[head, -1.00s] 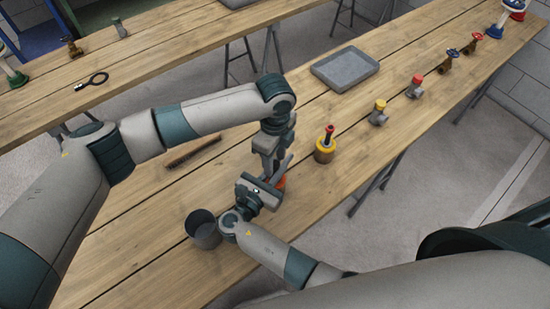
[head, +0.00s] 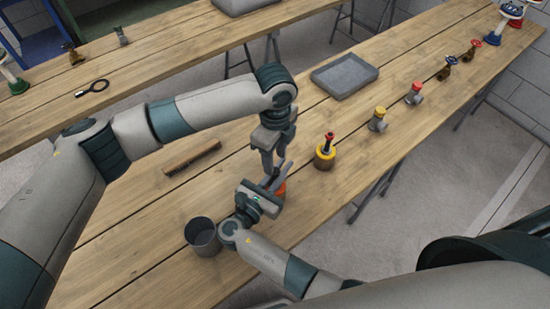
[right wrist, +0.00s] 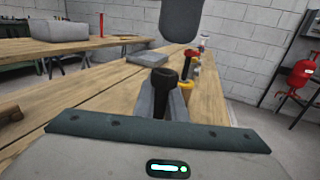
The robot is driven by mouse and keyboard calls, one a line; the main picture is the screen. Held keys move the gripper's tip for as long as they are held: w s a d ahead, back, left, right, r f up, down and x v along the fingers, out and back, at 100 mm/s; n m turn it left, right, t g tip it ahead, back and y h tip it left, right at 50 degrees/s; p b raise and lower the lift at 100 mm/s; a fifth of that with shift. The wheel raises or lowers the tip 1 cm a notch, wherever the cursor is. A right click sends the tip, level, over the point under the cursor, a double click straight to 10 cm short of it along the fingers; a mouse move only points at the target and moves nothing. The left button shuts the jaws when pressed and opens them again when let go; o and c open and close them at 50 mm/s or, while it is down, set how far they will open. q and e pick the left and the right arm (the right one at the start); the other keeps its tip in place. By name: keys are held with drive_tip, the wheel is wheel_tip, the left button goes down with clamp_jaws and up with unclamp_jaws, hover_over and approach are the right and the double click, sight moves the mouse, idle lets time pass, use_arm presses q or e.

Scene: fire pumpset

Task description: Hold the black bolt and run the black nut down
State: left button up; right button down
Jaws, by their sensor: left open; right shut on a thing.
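The black bolt (right wrist: 161,88) stands upright between the fingers of my right gripper in the right wrist view, with a wider black top; I cannot tell the black nut apart from it. My right gripper (head: 274,184) is shut on it, low over the near table beside an orange-red part (head: 279,188). My left gripper (head: 268,172) is open and points down just above the right gripper's fingers. One grey finger of it (right wrist: 181,18) hangs above the bolt in the right wrist view, apart from it. In the head view the grippers hide the bolt.
A yellow-based part with a red bolt (head: 325,152) stands to the right. Several valves (head: 377,119) line the table beyond. A grey tray (head: 345,77) lies behind, a brush (head: 192,157) to the left, and a grey cup (head: 203,237) in front.

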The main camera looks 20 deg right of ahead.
sight(275, 170)
use_arm(q)
drive_tip(key=shift+n, duration=0.3)
drive_tip(key=shift+c, duration=0.3)
drive_tip(key=shift+r+n, duration=0.4)
drive_tip(key=shift+n, duration=0.8)
drive_tip(key=n, duration=0.2)
drive_tip(key=r+n, duration=0.1)
drive_tip(key=n, duration=0.3)
drive_tip(key=r+n, duration=0.1)
drive_tip(key=n, duration=0.3)
drive_tip(key=shift+r+n, duration=0.35)
drive_tip(key=shift+n, duration=0.05)
drive_tip(key=shift+f, duration=0.15)
drive_tip(key=shift+f, duration=3.9)
